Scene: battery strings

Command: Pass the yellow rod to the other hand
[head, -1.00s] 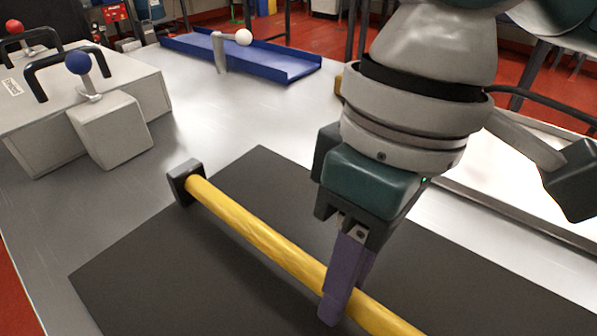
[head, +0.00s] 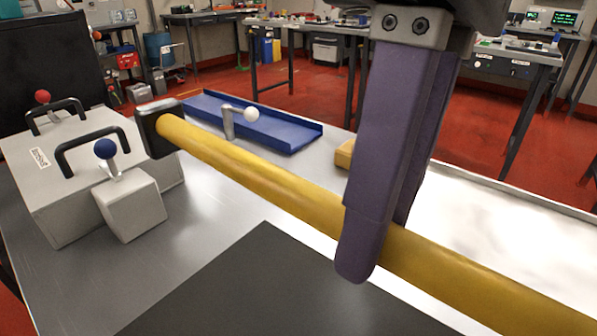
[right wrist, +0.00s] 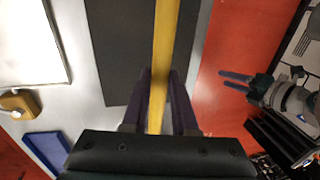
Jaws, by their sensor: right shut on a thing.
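The yellow rod (head: 270,182) has a black square cap (head: 155,130) on its far left end. My right gripper (head: 378,245) is shut on the rod, its purple fingers on either side of it, and holds it up above the table. The rod's near end runs out of the head view at the lower right. In the right wrist view the rod (right wrist: 165,40) runs up between the fingers. My left gripper (right wrist: 236,81) shows there at the right, apart from the rod, its purple fingers parted and empty. It is not in the head view.
A dark mat (head: 270,285) lies on the grey table. At the left stand a grey box with black handles (head: 60,205) and a block with a blue-ball lever (head: 133,208). Behind are a blue tray (head: 280,133), a white-ball lever (head: 240,120) and a yellow block (head: 345,155).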

